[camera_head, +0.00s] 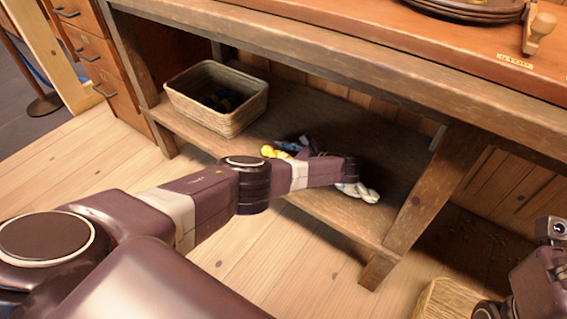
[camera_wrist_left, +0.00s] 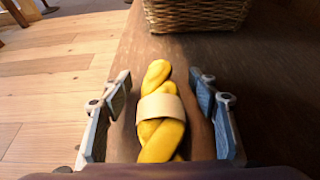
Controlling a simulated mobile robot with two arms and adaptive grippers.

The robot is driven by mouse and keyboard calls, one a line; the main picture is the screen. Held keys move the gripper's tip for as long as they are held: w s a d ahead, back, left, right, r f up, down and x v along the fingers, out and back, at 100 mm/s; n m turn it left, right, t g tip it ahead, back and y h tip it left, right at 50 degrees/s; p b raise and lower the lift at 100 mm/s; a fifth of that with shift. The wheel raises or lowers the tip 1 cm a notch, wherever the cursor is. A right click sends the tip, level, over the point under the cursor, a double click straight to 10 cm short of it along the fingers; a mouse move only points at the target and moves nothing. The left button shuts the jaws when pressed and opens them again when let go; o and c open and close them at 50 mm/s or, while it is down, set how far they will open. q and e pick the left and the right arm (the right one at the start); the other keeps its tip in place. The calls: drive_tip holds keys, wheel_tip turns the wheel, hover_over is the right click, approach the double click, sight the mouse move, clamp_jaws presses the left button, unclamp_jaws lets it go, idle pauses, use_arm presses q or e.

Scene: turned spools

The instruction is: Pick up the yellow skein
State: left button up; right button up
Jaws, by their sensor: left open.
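The yellow skein (camera_wrist_left: 161,133), a twisted hank with a cream band, lies lengthwise on the lower shelf of the bench. In the head view only a yellow end (camera_head: 267,151) shows; my left arm and gripper hide the rest. My left gripper (camera_wrist_left: 160,88) is open, with one finger on each side of the skein and a gap to it on both sides. It also shows in the head view (camera_head: 296,147), low over the shelf. Part of my right arm shows at the lower right edge; its fingers cannot be made out.
A wicker basket (camera_head: 217,117) with dark contents stands on the shelf beyond the skein. A white skein (camera_head: 357,192) lies nearer the shelf's right end, partly behind my left arm. The bench top (camera_head: 330,50) overhangs the shelf. Another basket (camera_head: 445,300) stands at the lower right.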

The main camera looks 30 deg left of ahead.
use_arm(q)
drive_tip(key=c, duration=1.2)
drive_tip(key=shift+r, duration=0.15)
drive_tip(key=shift+c, duration=0.2)
